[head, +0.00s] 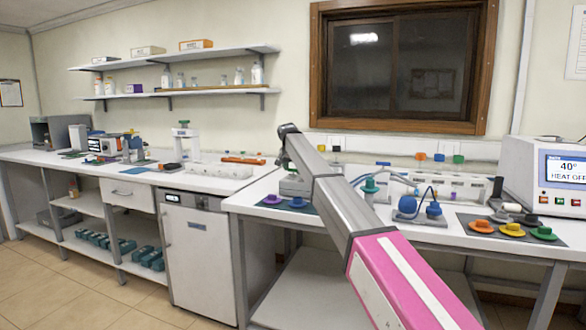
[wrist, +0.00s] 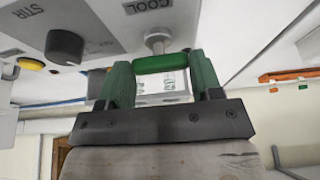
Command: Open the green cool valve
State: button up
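The green valve handle (wrist: 160,63) is a short bar on a metal stem (wrist: 157,40), under a grey-white panel marked COOL. It shows in the upper middle of the wrist view. My gripper (wrist: 162,72) has green fingers, set apart with one at each end of the bar. The bar spans nearly the whole gap. Whether the fingers press on it or only stand beside it, I cannot tell. In the head view my arm reaches over the right bench, and my gripper and the valve cannot be made out there.
A black knob (wrist: 65,46) marked STIR and a yellow button (wrist: 31,64) sit beside the valve. Floor space (head: 90,292) is clear at front left.

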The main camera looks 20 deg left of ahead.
dwell(0.4)
jog(key=n, duration=0.2)
jog(key=n+y, duration=0.1)
jog(key=n, duration=0.1)
jog(key=shift+d+y, duration=0.2)
jog(key=shift+y, duration=0.1)
jog(key=n, duration=0.2)
jog(key=n+g+y, duration=0.1)
jog(key=n, duration=0.1)
jog(key=shift+d+n+y, duration=0.1)
jog(key=shift+n+y, duration=0.2)
jog(key=n+g, duration=0.1)
jog(key=n, duration=0.1)
jog(key=n+y, duration=0.1)
jog(key=n, duration=0.2)
jog(key=shift+w+d+g, duration=0.1)
jog(key=shift+w+g, duration=0.1)
jog(key=shift+g, duration=0.2)
jog(key=shift+n+g+y, duration=0.3)
jog(key=shift+n+g, duration=0.4)
jog(key=shift+n, duration=1.4)
jog(key=o, duration=0.9)
jog(key=shift+w, duration=0.1)
